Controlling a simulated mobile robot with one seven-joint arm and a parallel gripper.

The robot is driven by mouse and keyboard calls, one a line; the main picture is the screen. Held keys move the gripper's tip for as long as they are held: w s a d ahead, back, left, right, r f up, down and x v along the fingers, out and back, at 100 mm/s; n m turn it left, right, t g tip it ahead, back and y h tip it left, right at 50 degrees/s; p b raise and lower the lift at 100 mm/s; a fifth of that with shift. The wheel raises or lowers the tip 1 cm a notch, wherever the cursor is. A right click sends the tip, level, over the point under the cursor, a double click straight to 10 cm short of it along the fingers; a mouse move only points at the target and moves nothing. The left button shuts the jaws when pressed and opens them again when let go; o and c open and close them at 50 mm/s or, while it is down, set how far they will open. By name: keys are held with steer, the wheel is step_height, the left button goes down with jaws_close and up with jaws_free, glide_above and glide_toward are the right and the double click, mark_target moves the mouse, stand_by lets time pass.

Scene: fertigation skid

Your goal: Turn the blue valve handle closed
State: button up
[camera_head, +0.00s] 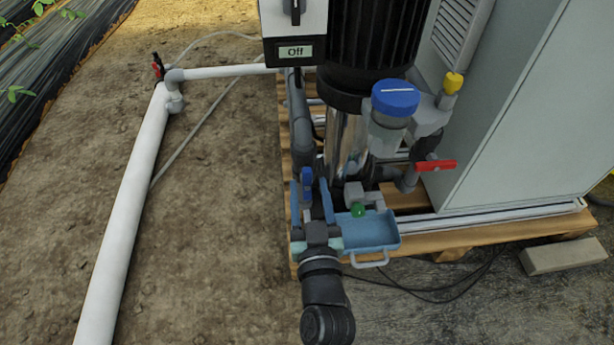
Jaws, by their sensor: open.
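The blue valve handle (307,182) stands upright on the dark pipework at the pump's lower left. My gripper (309,192) reaches up from the bottom of the view. Its two blue fingers are apart, one on each side of the handle as seen from here. I cannot tell whether either finger touches the handle. The valve body below the handle is mostly hidden by my gripper.
A blue-capped filter (395,98), a red handle (436,165) and a grey cabinet (535,110) stand to the right. A white pipe (125,225) runs along the left; bare soil lies between.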

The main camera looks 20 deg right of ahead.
mark_target(307, 179)
steer(key=shift+x, duration=2.05)
jaws_close()
